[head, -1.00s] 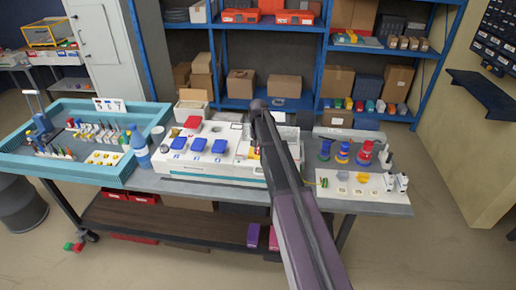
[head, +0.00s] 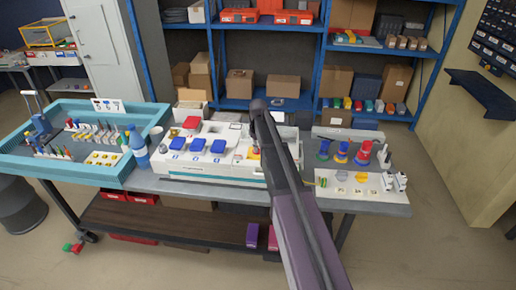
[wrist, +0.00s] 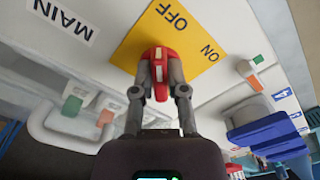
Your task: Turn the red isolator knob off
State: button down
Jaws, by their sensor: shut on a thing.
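In the wrist view the red isolator knob (wrist: 160,54) sits on a yellow plate (wrist: 137,42) marked OFF and ON. My gripper (wrist: 160,85) has its two fingers closed on the knob's sides, one on each side. The knob's grip lies roughly upright in this picture, with OFF just above it and ON to its upper right. In the head view the white socket box (head: 205,172) stands on the bench.
A MAIN label (wrist: 65,18) is on the left. A blue bottle (head: 139,147) and a turquoise tray (head: 90,180) stand left of the box.

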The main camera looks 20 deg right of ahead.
jog(key=shift+s, duration=0.1)
dwell(0.4)
jog(key=c, duration=0.7)
grip_release()
jog(key=shift+o, duration=0.2)
